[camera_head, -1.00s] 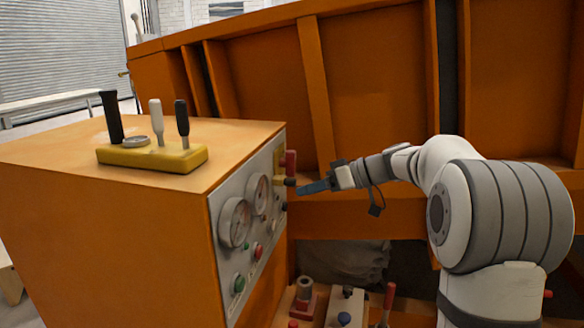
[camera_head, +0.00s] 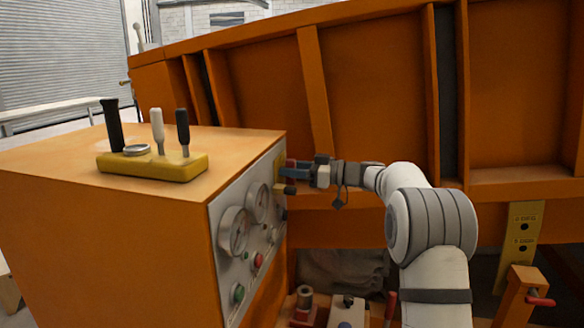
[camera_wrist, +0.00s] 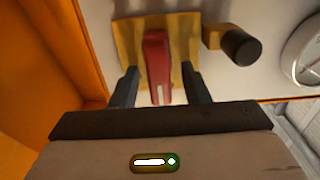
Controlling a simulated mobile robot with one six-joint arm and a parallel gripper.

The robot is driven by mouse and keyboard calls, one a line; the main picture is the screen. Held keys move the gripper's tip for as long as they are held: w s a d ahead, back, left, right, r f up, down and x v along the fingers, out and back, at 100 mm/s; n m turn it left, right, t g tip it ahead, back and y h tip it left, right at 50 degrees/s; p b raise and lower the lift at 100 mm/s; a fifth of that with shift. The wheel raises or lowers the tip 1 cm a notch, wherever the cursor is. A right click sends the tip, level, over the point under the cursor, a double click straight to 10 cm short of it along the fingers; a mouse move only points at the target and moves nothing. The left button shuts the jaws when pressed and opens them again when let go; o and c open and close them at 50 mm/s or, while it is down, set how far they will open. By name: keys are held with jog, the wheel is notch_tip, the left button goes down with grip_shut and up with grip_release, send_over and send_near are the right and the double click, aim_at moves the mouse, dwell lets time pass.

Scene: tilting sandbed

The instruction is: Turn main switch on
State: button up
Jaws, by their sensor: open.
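The main switch appears to be the red handle (camera_wrist: 157,62) on a yellow plate (camera_wrist: 184,50) in the wrist view. The plate is fixed to the grey panel face of the orange cabinet. My gripper (camera_wrist: 160,88) is open, with one dark finger on each side of the red handle. Small gaps show between handle and fingers; no grip on it is seen. In the head view my gripper (camera_head: 290,170) is at the far end of the panel, and it hides most of the handle. The yellow plate shows only as a sliver there.
A black knob (camera_wrist: 240,46) on a yellow bracket sits right of the plate. Gauges (camera_head: 234,231) and coloured buttons (camera_head: 258,260) line the panel. A yellow lever block (camera_head: 150,164) stands on the orange cabinet (camera_head: 110,235). The large orange sandbed wall (camera_head: 375,90) rises behind my arm.

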jog(key=shift+a, duration=0.2)
jog(key=shift+c, duration=0.2)
jog(key=c, duration=0.8)
jog(key=shift+c, duration=0.2)
